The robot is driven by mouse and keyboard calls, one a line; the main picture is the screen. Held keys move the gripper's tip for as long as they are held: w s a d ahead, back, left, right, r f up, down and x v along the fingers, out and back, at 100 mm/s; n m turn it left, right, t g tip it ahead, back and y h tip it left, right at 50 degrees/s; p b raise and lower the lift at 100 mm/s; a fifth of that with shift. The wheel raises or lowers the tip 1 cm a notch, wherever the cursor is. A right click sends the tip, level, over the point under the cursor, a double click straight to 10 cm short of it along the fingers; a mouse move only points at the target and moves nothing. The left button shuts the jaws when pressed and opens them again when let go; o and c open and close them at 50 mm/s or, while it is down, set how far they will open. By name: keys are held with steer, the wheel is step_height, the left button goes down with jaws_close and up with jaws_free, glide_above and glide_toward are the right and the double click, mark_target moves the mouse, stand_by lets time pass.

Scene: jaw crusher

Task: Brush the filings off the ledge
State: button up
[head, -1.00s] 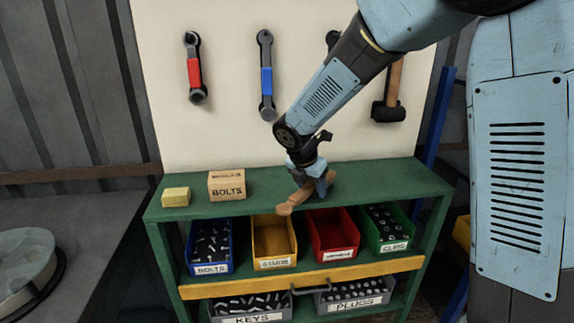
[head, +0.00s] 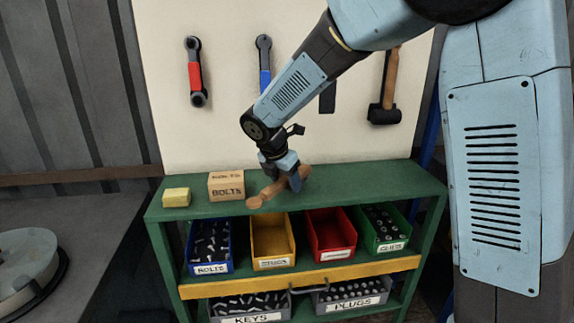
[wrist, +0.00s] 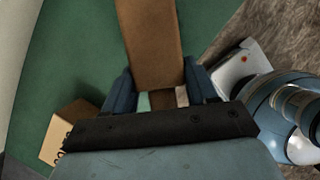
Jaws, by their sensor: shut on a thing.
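My gripper (head: 283,181) is shut on a brown wooden brush (head: 257,201), just above or at the green ledge (head: 370,178). I cannot tell whether the brush touches the ledge. In the head view its rounded end points left and toward me. In the wrist view the brush (wrist: 150,45) shows as a broad brown piece between the fingers, running up the picture. Its bristles are not clear to see. I cannot make out any filings on the ledge.
A cardboard box marked BOLTS (head: 226,186) and a yellow block (head: 176,197) stand on the ledge, left of my gripper. Blue (head: 211,247), yellow (head: 272,241), red (head: 331,235) and green (head: 382,229) bins sit below. Tools, including a hammer (head: 389,80), hang behind. The ledge's right part is clear.

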steer(key=shift+d+r, duration=0.1)
steer(key=shift+r, duration=2.4)
